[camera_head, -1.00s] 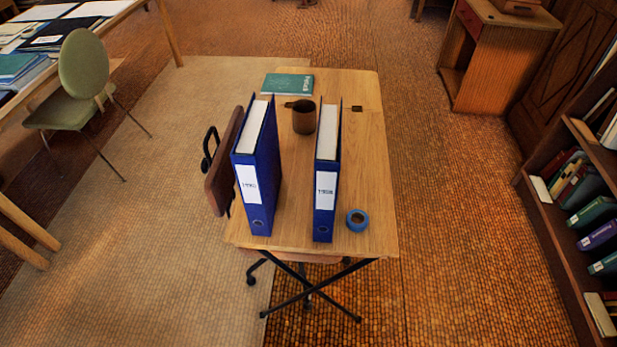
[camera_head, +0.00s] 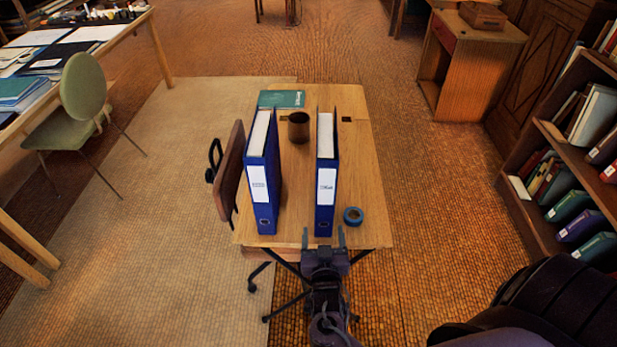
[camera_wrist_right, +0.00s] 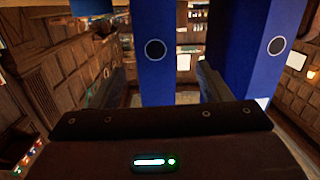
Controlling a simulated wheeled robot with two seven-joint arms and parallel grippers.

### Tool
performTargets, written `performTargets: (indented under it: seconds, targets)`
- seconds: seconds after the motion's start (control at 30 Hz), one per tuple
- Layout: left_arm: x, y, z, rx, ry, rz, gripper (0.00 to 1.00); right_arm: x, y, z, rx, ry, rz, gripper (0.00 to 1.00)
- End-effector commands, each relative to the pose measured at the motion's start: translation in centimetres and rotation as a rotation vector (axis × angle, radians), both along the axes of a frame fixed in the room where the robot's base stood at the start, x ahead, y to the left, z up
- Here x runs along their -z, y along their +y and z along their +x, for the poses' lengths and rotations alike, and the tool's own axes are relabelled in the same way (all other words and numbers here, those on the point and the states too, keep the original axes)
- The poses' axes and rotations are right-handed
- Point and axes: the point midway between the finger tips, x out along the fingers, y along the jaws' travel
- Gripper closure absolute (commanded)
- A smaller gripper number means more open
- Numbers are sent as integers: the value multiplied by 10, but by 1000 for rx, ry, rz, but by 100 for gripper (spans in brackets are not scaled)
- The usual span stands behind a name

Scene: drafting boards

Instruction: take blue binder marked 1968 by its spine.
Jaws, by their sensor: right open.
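Two blue binders stand upright on the wooden table, spines facing me. The right one (camera_head: 325,208) has a white label whose print is too blurred to read now; earlier it looked like 1968. The other binder (camera_head: 262,212) stands to its left with its own label. My right gripper (camera_head: 322,238) is open and empty at the table's near edge, just in front of the right binder's lower spine. In the right wrist view the right binder's spine (camera_wrist_right: 155,70) shows between the spread fingers, and the other binder (camera_wrist_right: 275,20) is at the right. My left gripper is not in view.
A brown mug (camera_head: 299,127) and a teal book (camera_head: 282,99) are farther back. A chair (camera_head: 230,172) touches or nears the table's left side. The table's right strip (camera_head: 368,180) is clear.

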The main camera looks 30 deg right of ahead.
Motion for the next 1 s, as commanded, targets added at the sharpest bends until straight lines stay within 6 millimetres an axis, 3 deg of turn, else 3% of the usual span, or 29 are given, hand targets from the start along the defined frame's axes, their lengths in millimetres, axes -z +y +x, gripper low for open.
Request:
performTargets:
  seconds: [0.1, 0.23, 0.73, 1.0]
  targets:
    - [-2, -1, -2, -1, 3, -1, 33, -30, -8, 2, 40, -68, -5, 29]
    - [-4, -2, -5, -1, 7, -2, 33, -48, -15, 6, 64, -108, -9, 29]
    - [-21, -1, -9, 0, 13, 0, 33, -55, -51, 59, 64, -110, -11, 29]
    - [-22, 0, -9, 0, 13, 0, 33, -53, -57, 67, 64, -107, -8, 29]
